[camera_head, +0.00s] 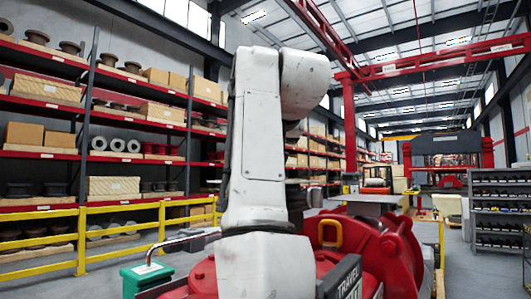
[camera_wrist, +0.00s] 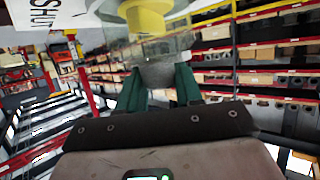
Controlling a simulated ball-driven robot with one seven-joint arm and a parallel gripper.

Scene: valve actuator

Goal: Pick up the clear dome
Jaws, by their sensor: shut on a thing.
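The clear dome (camera_wrist: 172,46) shows in the wrist view as a see-through shape with a yellow part (camera_wrist: 146,20) showing at its top. My gripper (camera_wrist: 160,74) has its two dark green fingers on either side of the dome's greyish end and is shut on it. Whether the dome is apart from what lies behind it is hard to tell. In the head view my white arm fills the middle, and my gripper and the dome are hidden.
Red machinery (camera_head: 395,255) with a yellow handle (camera_head: 329,234) stands behind my arm. A green box (camera_head: 146,275) is at the lower left. A yellow railing (camera_head: 82,240) and loaded shelves line the left. A grey rack (camera_head: 497,208) stands right, with open floor before it.

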